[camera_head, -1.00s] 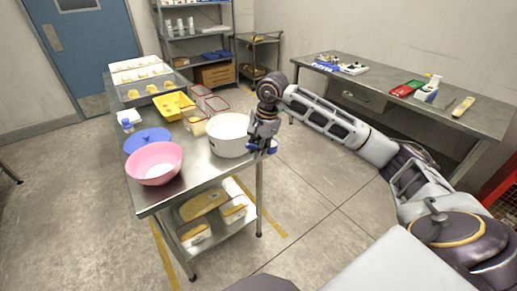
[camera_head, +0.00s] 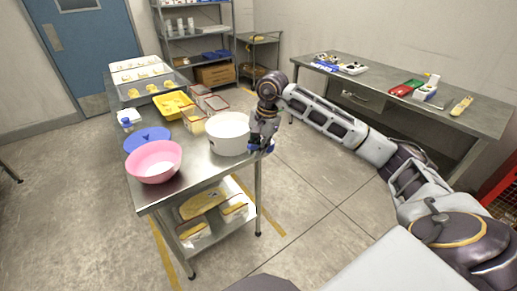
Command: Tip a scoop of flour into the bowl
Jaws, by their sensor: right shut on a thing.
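A pink bowl (camera_head: 154,166) stands on the near end of the steel table, with something white inside. A white tub (camera_head: 228,136) stands to its right; its contents cannot be made out. My right gripper (camera_head: 262,146) points down at the tub's right side, by the table's right edge. It is shut on a small blue thing, which appears to be the scoop (camera_head: 268,149); the fingers hide most of it. I cannot tell whether the scoop holds flour or touches the tub. My left gripper is out of view.
A blue disc-shaped lid (camera_head: 147,138) lies behind the bowl. A yellow tray (camera_head: 173,105) and several clear containers stand farther back. Containers sit on the table's lower shelf. A steel bench (camera_head: 400,105) with small items is at the right; open floor lies between.

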